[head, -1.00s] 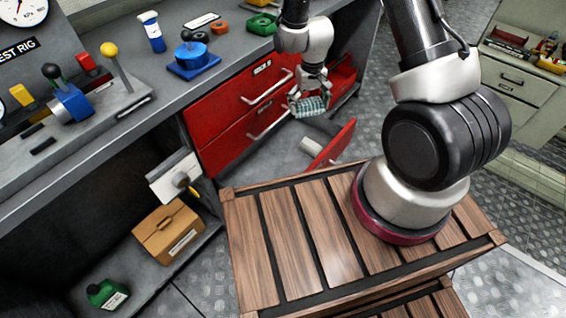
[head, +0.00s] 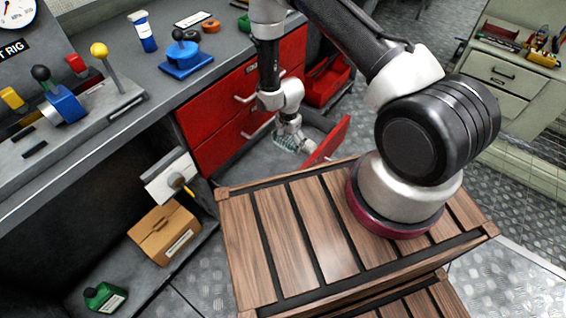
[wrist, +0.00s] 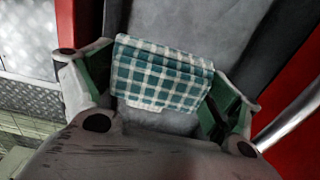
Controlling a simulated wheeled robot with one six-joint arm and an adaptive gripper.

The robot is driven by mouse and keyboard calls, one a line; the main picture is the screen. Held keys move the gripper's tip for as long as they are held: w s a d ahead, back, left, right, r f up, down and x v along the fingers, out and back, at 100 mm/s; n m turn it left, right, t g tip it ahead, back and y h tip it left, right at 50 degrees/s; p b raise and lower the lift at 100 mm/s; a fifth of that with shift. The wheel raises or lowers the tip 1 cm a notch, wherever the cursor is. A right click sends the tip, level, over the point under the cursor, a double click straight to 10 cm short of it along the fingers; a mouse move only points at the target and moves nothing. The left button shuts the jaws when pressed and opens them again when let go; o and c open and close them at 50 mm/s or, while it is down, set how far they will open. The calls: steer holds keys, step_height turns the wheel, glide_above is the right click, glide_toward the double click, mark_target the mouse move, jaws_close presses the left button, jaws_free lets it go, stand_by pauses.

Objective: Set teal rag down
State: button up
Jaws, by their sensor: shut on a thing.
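The teal-and-white checked rag (wrist: 160,74) is held folded between the green-padded fingers of my gripper (wrist: 158,88) in the wrist view. In the head view my gripper (head: 290,132) is low in front of the red cabinet, over the grey floor of a pulled-out lower drawer (head: 258,157). The rag (head: 292,144) shows there as a small teal patch under the gripper. I cannot tell whether it touches the drawer floor.
The drawer's red front (head: 330,139) stands close to the right of my gripper. Red drawers with bar handles (head: 222,137) rise behind it. My wooden-slatted base deck is nearby in front. A cardboard box (head: 163,232) lies on the low shelf at left.

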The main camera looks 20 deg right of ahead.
mark_target(287, 167)
step_height(287, 167, down, 15)
steer(key=shift+r, duration=0.2)
steer(key=shift+f, duration=0.15)
steer(key=o, duration=0.8)
step_height(287, 167, up, 12)
steer(key=shift+r, duration=0.2)
steer(key=shift+s, duration=0.1)
stand_by(0.4)
